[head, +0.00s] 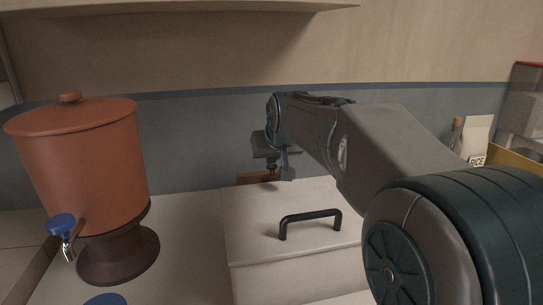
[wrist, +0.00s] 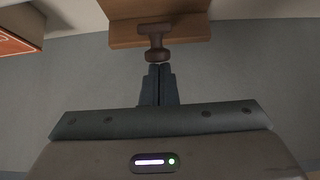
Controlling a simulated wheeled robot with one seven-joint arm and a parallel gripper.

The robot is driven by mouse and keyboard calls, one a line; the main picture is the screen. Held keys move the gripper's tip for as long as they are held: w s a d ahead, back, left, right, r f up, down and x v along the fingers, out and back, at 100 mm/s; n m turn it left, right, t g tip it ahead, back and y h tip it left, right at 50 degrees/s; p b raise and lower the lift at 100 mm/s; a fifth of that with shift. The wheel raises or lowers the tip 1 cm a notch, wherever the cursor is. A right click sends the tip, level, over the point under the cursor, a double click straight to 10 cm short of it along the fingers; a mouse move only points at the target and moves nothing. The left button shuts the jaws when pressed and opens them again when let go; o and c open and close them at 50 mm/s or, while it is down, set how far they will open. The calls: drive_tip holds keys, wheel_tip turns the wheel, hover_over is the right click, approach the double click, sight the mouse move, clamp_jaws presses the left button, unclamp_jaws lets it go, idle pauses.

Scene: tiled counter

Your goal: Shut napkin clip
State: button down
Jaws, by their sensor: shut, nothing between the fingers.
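A wooden holder with a dark brown knob, which looks like the napkin clip (head: 254,178), stands at the back of the counter behind a white box. My arm and gripper hide part of it. In the wrist view, the wooden clip (wrist: 190,28) is at the top, with its knob (wrist: 156,45) pointing toward my fingers. My gripper (head: 287,176) is beside it in the head view. In the wrist view my gripper (wrist: 158,68) is shut and empty, its tips right by the knob's end. I cannot tell whether they touch.
A white lidded box (head: 285,250) with a black handle (head: 310,219) stands in front of the clip. A terracotta dispenser (head: 80,165) stands left. A rice bag (head: 476,138) and a bottle (head: 455,131) are right. A shelf (head: 170,7) hangs above.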

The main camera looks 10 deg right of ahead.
drive_tip(key=shift+s+f+b, duration=0.65)
drive_tip(key=shift+s+f, duration=0.15)
drive_tip(key=shift+s, duration=0.15)
drive_tip(key=shift+r, duration=0.15)
drive_tip(key=r+p, duration=0.2)
drive_tip(key=w+r+p, duration=0.1)
drive_tip(key=r+p, duration=0.1)
drive_tip(key=shift+r, duration=0.3)
drive_tip(key=s+r, duration=0.4)
drive_tip(key=s, duration=0.4)
drive_tip(key=w+r+g+p, duration=0.1)
drive_tip(key=w+r+p, duration=0.1)
drive_tip(key=p, duration=0.6)
drive_tip(key=w+r+g+p, duration=0.1)
drive_tip(key=r+g+p, duration=0.1)
drive_tip(key=p, duration=0.6)
drive_tip(key=shift+w+r+p, duration=0.25)
drive_tip(key=shift+w+p, duration=0.15)
drive_tip(key=shift+f, duration=0.1)
